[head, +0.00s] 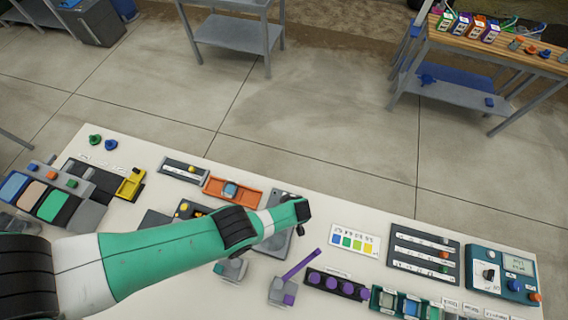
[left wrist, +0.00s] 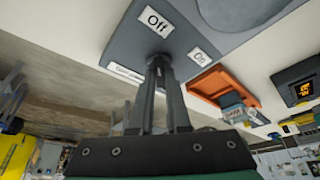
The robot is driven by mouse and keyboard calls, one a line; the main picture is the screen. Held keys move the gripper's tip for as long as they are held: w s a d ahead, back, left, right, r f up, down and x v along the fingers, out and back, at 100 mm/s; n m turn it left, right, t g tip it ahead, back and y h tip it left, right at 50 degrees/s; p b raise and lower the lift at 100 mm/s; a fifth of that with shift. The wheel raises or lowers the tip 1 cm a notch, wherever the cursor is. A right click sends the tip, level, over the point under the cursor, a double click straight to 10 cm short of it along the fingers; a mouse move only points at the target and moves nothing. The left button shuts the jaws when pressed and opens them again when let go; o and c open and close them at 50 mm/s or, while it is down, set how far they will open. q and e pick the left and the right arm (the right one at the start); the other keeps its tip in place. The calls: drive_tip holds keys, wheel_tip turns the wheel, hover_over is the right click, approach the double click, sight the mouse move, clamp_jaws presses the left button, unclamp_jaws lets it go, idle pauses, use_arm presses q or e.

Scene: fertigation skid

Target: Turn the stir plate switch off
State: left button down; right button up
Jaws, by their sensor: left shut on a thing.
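The grey stir plate (left wrist: 140,42) fills the top of the left wrist view, with a round lighter disc, a white "Off" label (left wrist: 157,21) and a white "On" label (left wrist: 200,56). In the head view, the stir plate (head: 273,243) is partly hidden behind my left arm. My left gripper (left wrist: 159,66) is shut at the plate's face, just below and between the two labels. The switch is hidden between the fingertips, so I cannot tell its position. In the head view, my left gripper (head: 301,229) is over the plate's right side. My right gripper is not in view.
An orange tray (head: 247,195) lies behind my left arm, left of the plate. A purple-handled item (head: 300,264) and a purple-knobbed block (head: 337,284) stand in front. A color card (head: 354,241) and a dark slotted panel (head: 424,257) are right.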

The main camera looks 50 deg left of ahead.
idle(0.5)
use_arm(q)
drive_tip(key=c, duration=0.9)
unclamp_jaws()
drive_tip(key=p+v, duration=1)
drive_tip(key=v, duration=0.1)
drive_tip(key=shift+d+r+p, duration=0.15)
drive_tip(key=shift+r+p, duration=0.15)
drive_tip(key=shift+p, duration=0.05)
